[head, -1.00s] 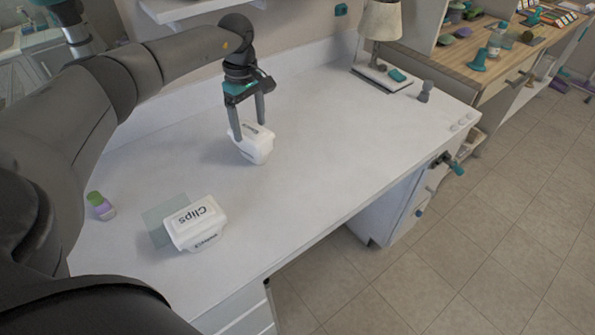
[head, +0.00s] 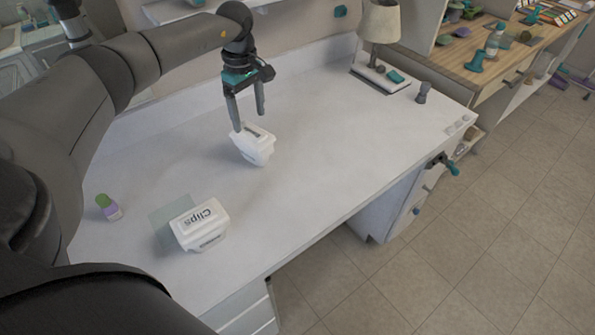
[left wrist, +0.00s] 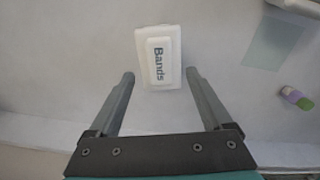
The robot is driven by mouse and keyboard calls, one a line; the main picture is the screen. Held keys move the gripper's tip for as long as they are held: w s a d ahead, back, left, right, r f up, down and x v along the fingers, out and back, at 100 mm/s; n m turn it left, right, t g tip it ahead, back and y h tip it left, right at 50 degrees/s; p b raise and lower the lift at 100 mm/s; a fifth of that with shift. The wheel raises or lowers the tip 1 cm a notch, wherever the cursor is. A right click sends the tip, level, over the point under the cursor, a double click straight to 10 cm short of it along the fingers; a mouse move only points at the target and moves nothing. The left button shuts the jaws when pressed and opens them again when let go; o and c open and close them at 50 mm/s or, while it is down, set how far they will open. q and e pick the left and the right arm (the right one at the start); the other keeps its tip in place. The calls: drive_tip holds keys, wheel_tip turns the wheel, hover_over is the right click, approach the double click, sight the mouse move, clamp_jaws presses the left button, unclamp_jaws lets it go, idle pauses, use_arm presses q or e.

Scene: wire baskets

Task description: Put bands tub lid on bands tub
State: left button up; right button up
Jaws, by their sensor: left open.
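The white bands tub (head: 257,155) stands on the white desk (head: 310,175). Its white lid (head: 254,132) sits on top of it; the wrist view shows the lid (left wrist: 159,53) from above, with "Bands" written on it. Whether the lid is fully seated is too small to tell. My left gripper (head: 248,122) is open and empty, just above and behind the tub. In the left wrist view its two fingers (left wrist: 160,77) are spread apart, with the lid beyond their tips.
A white tub marked "Clips" (head: 202,225) stands at the desk's front left by a pale green translucent square (head: 162,222). A small green-and-purple bottle (head: 110,207) is left of it. A lamp (head: 381,30) stands at the back right. The desk's middle right is clear.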

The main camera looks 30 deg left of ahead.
use_arm(q)
drive_tip(key=shift+r+p, duration=1.4)
drive_tip(key=shift+r, duration=0.45)
wheel_tip(320, 180, up, 15)
drive_tip(key=p, duration=0.1)
